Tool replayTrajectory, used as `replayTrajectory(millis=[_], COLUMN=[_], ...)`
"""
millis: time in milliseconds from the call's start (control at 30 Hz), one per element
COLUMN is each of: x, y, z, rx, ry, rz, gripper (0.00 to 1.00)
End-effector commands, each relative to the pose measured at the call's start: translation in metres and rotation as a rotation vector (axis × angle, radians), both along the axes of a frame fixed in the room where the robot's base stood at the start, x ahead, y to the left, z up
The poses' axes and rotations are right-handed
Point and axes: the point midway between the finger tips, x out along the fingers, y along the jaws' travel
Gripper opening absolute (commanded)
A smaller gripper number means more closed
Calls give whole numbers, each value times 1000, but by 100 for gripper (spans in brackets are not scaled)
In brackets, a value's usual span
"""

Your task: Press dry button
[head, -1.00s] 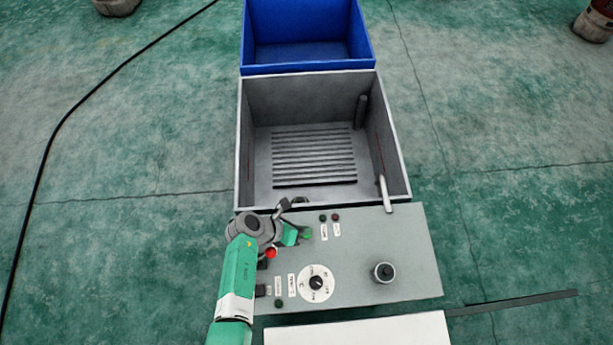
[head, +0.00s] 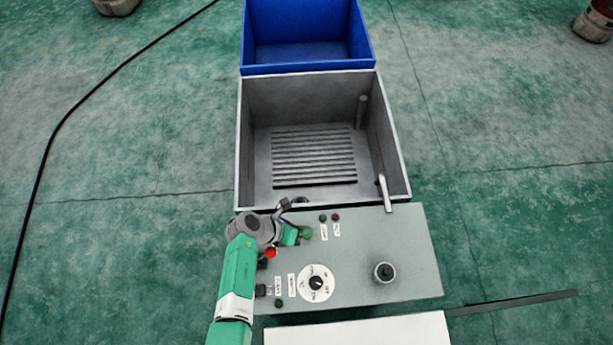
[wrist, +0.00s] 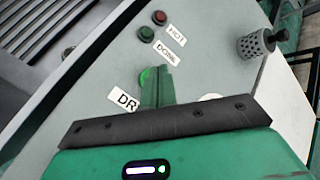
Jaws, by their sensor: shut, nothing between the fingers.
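The dry button, a green round button (head: 306,234), sits on the grey control panel (head: 355,245). In the wrist view the green button (wrist: 146,77) is partly hidden behind my fingers, beside a white label of which only "DR" shows. My gripper (head: 293,235) is just left of the button in the head view, low over the panel. In the wrist view my gripper (wrist: 158,72) is shut and empty, its green fingertips overlapping the button's edge. I cannot tell whether they touch it.
A dark green light (wrist: 146,34) labelled DONE and a red light (wrist: 159,17) labelled HOT are nearby. A red button (head: 271,253) lies beside my arm. The panel also carries a white dial (head: 316,283) and a round knob (head: 384,272). A grey tank (head: 240,150) stands behind.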

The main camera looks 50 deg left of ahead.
Motion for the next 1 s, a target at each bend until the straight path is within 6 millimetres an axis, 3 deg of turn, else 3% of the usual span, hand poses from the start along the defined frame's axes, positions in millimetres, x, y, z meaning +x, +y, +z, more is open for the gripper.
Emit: replayTrajectory(millis=[1000], x=[0], y=[0], z=[-12], rx=[0], ry=[0], rz=[0], gripper=[0])
